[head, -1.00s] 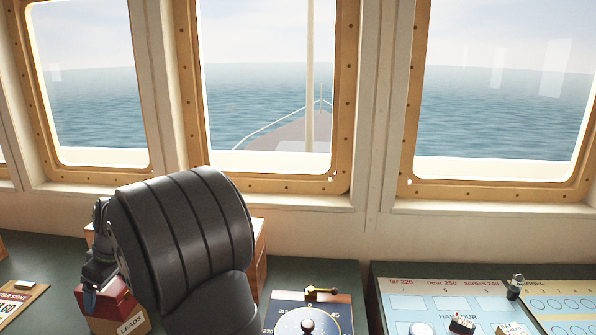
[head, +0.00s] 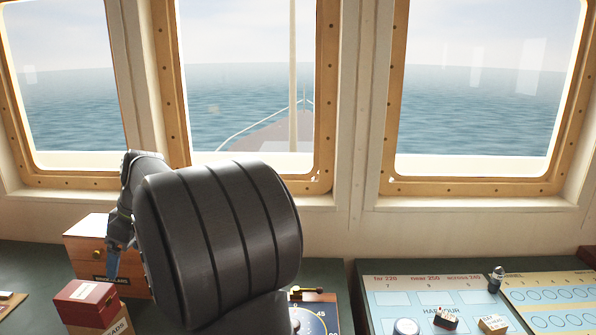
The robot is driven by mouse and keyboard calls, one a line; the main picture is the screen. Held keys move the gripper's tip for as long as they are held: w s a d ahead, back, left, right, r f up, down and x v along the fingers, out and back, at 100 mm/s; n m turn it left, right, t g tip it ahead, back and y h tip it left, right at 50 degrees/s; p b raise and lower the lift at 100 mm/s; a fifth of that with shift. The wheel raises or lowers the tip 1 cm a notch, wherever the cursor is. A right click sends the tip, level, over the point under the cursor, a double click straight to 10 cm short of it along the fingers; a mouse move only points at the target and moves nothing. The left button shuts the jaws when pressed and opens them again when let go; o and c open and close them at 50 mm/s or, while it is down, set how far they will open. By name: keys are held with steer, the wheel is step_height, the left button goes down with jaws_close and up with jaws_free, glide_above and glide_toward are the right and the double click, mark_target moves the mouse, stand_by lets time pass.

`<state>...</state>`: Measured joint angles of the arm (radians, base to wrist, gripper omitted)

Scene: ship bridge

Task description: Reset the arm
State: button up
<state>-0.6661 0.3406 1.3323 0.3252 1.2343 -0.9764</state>
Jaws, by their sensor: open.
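My arm's thick dark grey link fills the middle of the head view. My gripper (head: 112,264) is at its left, partly hidden behind the arm. A blue fingertip points down, just above and behind a small red box (head: 85,295). The gripper is open, and I see nothing held in it. The red box sits on top of a wooden box marked "LEADS" (head: 119,328).
A larger wooden drawer box (head: 85,247) stands behind the gripper. A blue dial panel (head: 318,313) is partly hidden by my arm. At right, a harbour board (head: 400,290) holds small pieces, beside a yellow board (head: 570,290). Windows line the back.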

step_height(320, 180, up, 5)
steer(key=w+d+r+m+t, duration=0.1)
steer(key=w+d+m, duration=0.2)
steer(key=w+d, duration=0.95)
steer(key=w+d+m, duration=0.1)
steer(key=w+d, duration=0.3)
steer(key=d, duration=0.3)
steer(key=w+d+r+m+t, duration=0.1)
steer(key=w+d+m, duration=0.1)
steer(key=w+d, duration=0.3)
steer(key=w+d+m+h, duration=0.1)
steer(key=w+d, duration=0.4)
steer(key=d, duration=0.6)
steer(key=shift+r+m+t, duration=0.25)
steer(key=shift+m+t, duration=0.15)
steer(key=shift+m, duration=0.1)
